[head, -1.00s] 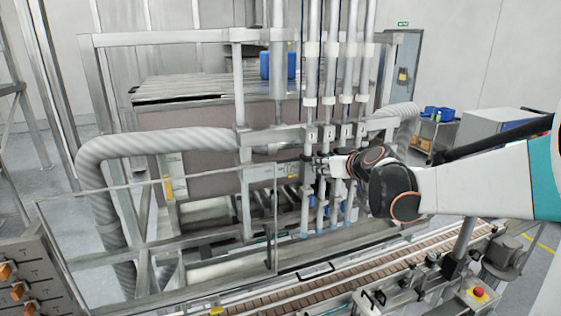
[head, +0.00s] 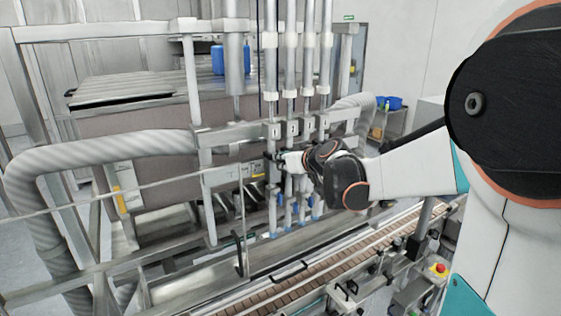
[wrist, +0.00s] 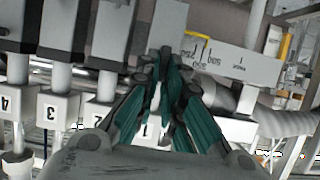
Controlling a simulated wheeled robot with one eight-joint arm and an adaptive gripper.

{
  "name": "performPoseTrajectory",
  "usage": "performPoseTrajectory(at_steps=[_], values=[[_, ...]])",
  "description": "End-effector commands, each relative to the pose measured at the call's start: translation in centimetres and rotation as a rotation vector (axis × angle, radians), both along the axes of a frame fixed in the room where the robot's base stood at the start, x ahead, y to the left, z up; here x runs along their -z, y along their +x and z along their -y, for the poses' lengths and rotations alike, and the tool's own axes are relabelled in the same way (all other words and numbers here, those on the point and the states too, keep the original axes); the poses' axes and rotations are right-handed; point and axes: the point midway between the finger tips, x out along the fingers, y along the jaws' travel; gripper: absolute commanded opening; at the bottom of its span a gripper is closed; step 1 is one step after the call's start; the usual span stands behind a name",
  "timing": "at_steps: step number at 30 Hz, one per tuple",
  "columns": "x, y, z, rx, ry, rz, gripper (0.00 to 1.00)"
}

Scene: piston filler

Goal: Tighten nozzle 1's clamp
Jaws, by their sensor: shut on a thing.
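Nozzle 1 (head: 272,212) is the leftmost of a row of upright nozzle tubes in the head view, below the tag marked 1 (head: 274,131). My gripper (head: 280,158) reaches in from the right and is at nozzle 1, just below that tag. In the wrist view, which looks upside down, my teal-fingered gripper (wrist: 163,68) is shut at the grey block of nozzle 1's clamp (wrist: 166,25). The fingers cover the part they grip, so the clamp's tightness cannot be told. The tag marked 1 shows between the fingers (wrist: 148,131).
A conveyor (head: 330,258) runs in front below. A rail (head: 120,190) and a thick ribbed hose (head: 110,150) are at the left.

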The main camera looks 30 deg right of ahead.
Motion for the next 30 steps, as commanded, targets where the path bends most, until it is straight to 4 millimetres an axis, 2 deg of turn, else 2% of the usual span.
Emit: performPoseTrajectory(at_steps=[14,30], values=[[0.1,0.0,0.2,0.001,0.078,-0.003,0.0],[0.6,0.1,1.2,0.002,0.537,-0.017,0.0]])
